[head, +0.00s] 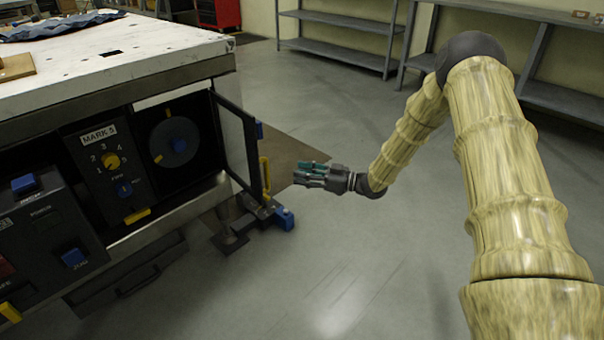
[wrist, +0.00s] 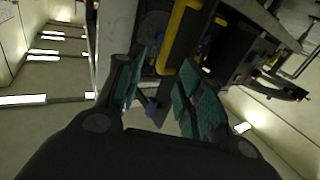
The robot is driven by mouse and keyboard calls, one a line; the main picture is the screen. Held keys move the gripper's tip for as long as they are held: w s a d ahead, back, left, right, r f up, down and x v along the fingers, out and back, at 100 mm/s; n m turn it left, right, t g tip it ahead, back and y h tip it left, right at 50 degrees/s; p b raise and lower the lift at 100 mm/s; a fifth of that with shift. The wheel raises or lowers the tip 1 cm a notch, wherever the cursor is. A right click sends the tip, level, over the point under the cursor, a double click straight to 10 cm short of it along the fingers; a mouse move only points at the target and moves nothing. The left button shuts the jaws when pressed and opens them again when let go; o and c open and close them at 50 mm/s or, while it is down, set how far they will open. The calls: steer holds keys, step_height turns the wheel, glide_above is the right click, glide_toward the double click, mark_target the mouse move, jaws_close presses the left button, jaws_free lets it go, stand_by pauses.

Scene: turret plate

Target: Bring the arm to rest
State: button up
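My arm (head: 490,150) reaches from the lower right up over a dark elbow joint and down to the left. My gripper (head: 303,174) hangs in free air right of the bench and points left. In the wrist view, my gripper (wrist: 166,72) has its two green-padded fingers apart, with nothing held between them. A yellow handle (head: 265,175) on the swung-open door (head: 236,142) is left of the fingertips, with a visible gap. The yellow handle also shows ahead of the fingers in the wrist view (wrist: 182,36).
The bench (head: 140,55) fills the left. Below its top are a MARK 5 panel (head: 108,160) with a yellow knob, a round dial plate (head: 174,140) and a control box (head: 45,235). A blue-ended fixture (head: 284,218) sticks out low. Grey shelves (head: 340,45) stand behind. The middle floor is clear.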

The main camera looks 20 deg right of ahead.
steer(key=s+a+f+m+g+h, duration=0.1)
steer(key=s+a+f+m+h, duration=0.35)
steer(key=s+f, duration=0.5)
steer(key=s+a+f+m+h, duration=0.3)
steer(key=s+a+f, duration=0.25)
steer(key=f, duration=0.65)
steer(key=s+f+m+g+h, duration=0.1)
steer(key=s+f+g+h, duration=0.25)
steer(key=s, duration=0.95)
steer(key=s+f+m+g+h, duration=0.2)
steer(key=s+f+g, duration=0.25)
steer(key=s, duration=0.85)
steer(key=s+d+g+h, duration=0.1)
steer(key=s+d+g, duration=0.1)
steer(key=s, duration=0.9)
step_height(320, 180, up, 28)
steer(key=p, duration=2.7)
steer(key=shift+s+a+f, duration=0.15)
steer(key=shift+s, duration=0.25)
steer(key=shift+s+m, duration=0.1)
steer(key=shift+m, duration=0.25)
